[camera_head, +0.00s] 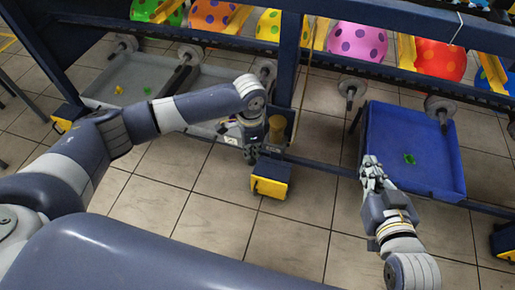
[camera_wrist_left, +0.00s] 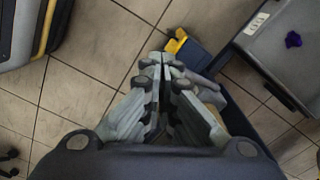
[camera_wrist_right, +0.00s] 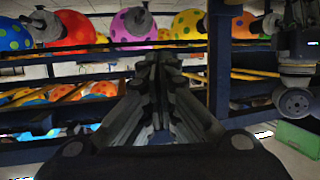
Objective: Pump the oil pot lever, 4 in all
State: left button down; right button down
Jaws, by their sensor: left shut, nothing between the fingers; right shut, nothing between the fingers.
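An amber, cylinder-like object (camera_head: 277,130) stands beside the dark blue post in the head view; it may be the oil pot, but I cannot tell. No lever can be made out clearly. My left gripper (camera_head: 250,157) points down just left of this object, shut and empty, partly hidden by its own wrist. Its closed fingers (camera_wrist_left: 162,62) show in the left wrist view above the tiled floor. My right gripper (camera_head: 370,163) is shut and empty near the left edge of the blue tray. Its closed fingers (camera_wrist_right: 157,60) show in the right wrist view, facing the rack.
A blue tray (camera_head: 440,165) holds a small green piece (camera_head: 409,159). A grey tray (camera_head: 105,90) lies at left. A yellow-and-blue foot (camera_head: 270,180) stands on the floor below my left gripper. Open tiled floor (camera_head: 215,205) lies in front.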

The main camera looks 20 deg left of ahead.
aim_at(252, 159)
pick_arm(q)
jog(key=shift+f, duration=0.15)
